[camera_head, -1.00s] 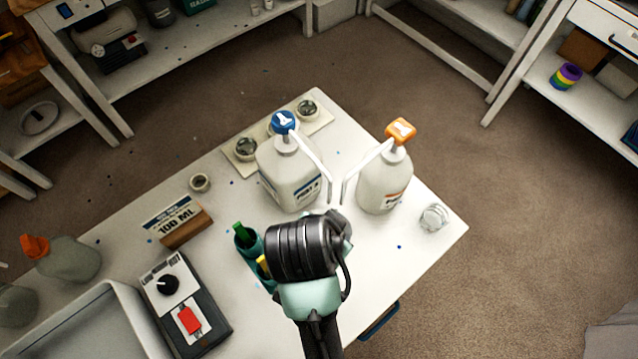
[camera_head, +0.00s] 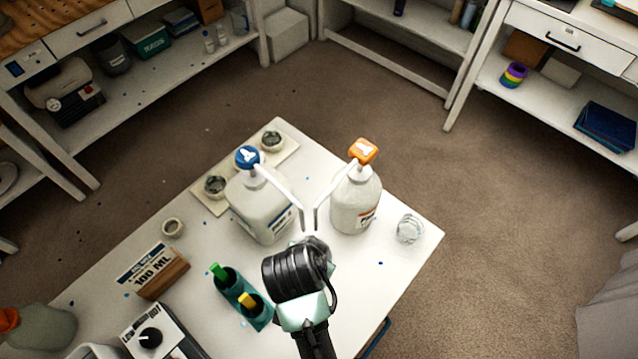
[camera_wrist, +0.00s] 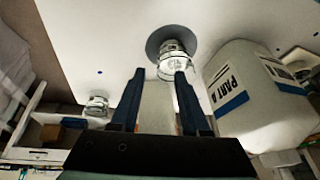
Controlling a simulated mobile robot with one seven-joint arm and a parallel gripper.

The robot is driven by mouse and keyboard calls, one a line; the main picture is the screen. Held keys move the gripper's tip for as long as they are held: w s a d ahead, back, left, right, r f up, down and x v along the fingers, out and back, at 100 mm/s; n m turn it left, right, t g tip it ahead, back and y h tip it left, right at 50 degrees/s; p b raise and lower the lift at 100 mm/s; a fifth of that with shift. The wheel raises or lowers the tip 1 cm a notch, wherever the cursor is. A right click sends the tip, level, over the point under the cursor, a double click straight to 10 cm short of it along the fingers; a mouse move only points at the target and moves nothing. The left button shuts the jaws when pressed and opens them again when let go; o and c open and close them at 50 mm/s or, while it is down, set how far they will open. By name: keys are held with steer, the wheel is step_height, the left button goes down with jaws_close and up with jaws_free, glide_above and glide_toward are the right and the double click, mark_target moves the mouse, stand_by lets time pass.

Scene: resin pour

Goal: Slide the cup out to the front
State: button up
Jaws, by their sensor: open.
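The clear glass cup (camera_wrist: 177,64) stands on a dark round disc (camera_wrist: 158,41) in the wrist view. My gripper (camera_wrist: 160,73) is open, with its two dark fingers apart. The cup is just past the fingertips and off to the right, and the right fingertip overlaps its lower part. I cannot tell whether they touch. In the head view my wrist hides the cup and the fingers. The blue-topped pump bottle (camera_head: 262,208), marked PART A in the wrist view (camera_wrist: 250,95), and the orange-topped pump bottle (camera_head: 355,203) stand close by, their spouts pointing toward each other.
Another clear cup (camera_head: 410,228) stands near the table's right corner. A teal holder (camera_head: 236,289) with green and yellow items is left of my wrist. A 100 ML sign (camera_head: 152,270) and a scale-like device (camera_head: 150,338) are further left. The table (camera_head: 392,275) is bare right of my wrist.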

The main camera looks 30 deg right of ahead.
steer(key=x, duration=0.5)
steer(key=shift+d+f, duration=0.1)
steer(key=shift+f, duration=0.25)
jaws_close()
